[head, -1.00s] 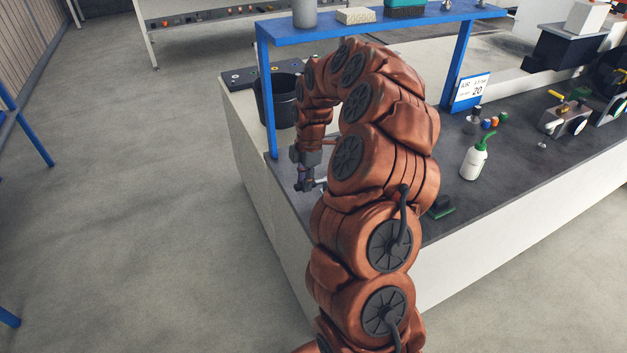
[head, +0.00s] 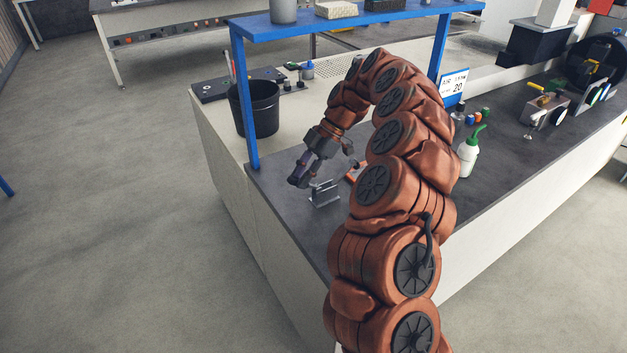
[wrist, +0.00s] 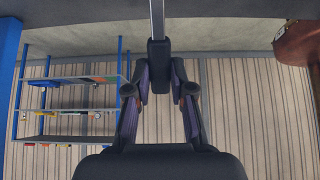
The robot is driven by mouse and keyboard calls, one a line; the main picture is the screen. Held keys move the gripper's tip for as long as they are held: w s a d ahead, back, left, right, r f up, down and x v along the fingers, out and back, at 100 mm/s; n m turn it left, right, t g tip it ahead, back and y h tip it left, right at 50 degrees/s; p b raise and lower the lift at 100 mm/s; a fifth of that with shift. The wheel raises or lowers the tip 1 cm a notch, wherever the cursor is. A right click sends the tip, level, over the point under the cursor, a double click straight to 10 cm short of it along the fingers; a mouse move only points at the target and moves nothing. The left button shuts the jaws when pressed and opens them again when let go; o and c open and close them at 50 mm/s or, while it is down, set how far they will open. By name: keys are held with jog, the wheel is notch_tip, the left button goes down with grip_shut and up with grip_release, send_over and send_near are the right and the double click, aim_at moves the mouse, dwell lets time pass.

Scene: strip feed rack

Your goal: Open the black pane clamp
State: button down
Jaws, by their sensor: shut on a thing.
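In the wrist view, the two fingers of my gripper (wrist: 159,84) are closed on a black grip (wrist: 158,60) at the end of a straight grey metal bar (wrist: 157,18). The bar runs up out of that picture. In the head view, my gripper (head: 299,175) hangs tilted down to the left over the left end of the dark bench top. A small grey metal bracket (head: 323,193) stands just right of and below its fingertips. How the grip and bar join the bracket cannot be seen clearly in the head view.
A red-orange piece (head: 354,172) lies close behind the bracket, partly hidden by my arm. A blue rack post (head: 246,105) and black bin (head: 257,106) stand to the left. A green-topped bottle (head: 469,152) stands to the right. The shelf (head: 350,22) spans above.

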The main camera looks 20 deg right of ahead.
jog(key=shift+r, duration=0.1)
dwell(0.3)
jog(key=c, duration=1)
grip_release()
jog(key=shift+d, duration=0.1)
jog(key=v, duration=0.7)
jog(key=shift+d+r, duration=0.1)
jog(key=shift+d, duration=0.05)
dwell(0.3)
